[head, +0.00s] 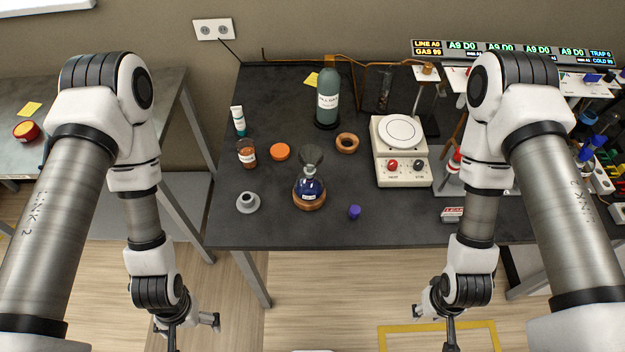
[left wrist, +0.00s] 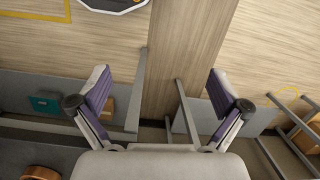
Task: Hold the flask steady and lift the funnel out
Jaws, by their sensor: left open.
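The flask (head: 309,188) of dark blue liquid stands upright on a brown ring near the front middle of the black bench. The dark grey-green funnel (head: 312,154) sits in the flask's mouth, its wide end up; its stem is hidden. My left gripper (head: 193,328) hangs in front of the bench, low and left of the flask, well apart from it. In the left wrist view its purple-padded fingers (left wrist: 157,76) are spread with nothing between them. My right gripper (head: 440,322) is low in front of the bench to the right; its fingers are too unclear to judge.
Near the flask are a grey cup-like piece (head: 248,202), a brown jar (head: 247,153), an orange lid (head: 280,152), a cork ring (head: 347,143) and a purple cap (head: 355,212). A green bottle (head: 327,99) stands behind; a hotplate (head: 402,151) is to the right.

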